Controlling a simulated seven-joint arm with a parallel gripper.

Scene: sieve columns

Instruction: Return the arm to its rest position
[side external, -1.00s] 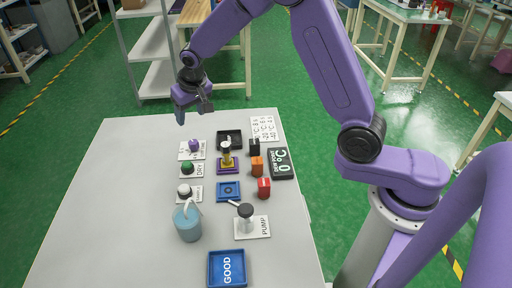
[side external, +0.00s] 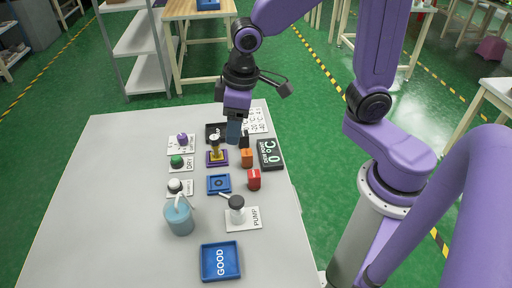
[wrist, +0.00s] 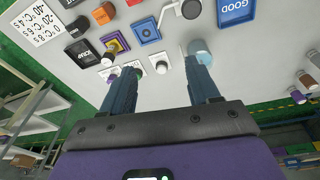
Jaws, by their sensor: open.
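My gripper (side external: 234,133) hangs above the far part of the table, its fingers in front of the black tray and the black block in the side view. In the wrist view its two blue fingers (wrist: 162,80) are spread wide with nothing between them. The arm is bent, with the purple upper links rising from the base at the right. The height of the fingertips above the table is hard to tell.
On the table (side external: 110,200) stand a brass column on a purple base (side external: 216,152), a blue tray (side external: 219,184), orange (side external: 247,157) and red (side external: 253,179) blocks, a pump (side external: 237,210), a blue cup (side external: 178,218) and a GOOD tray (side external: 221,262). The table's left side is clear.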

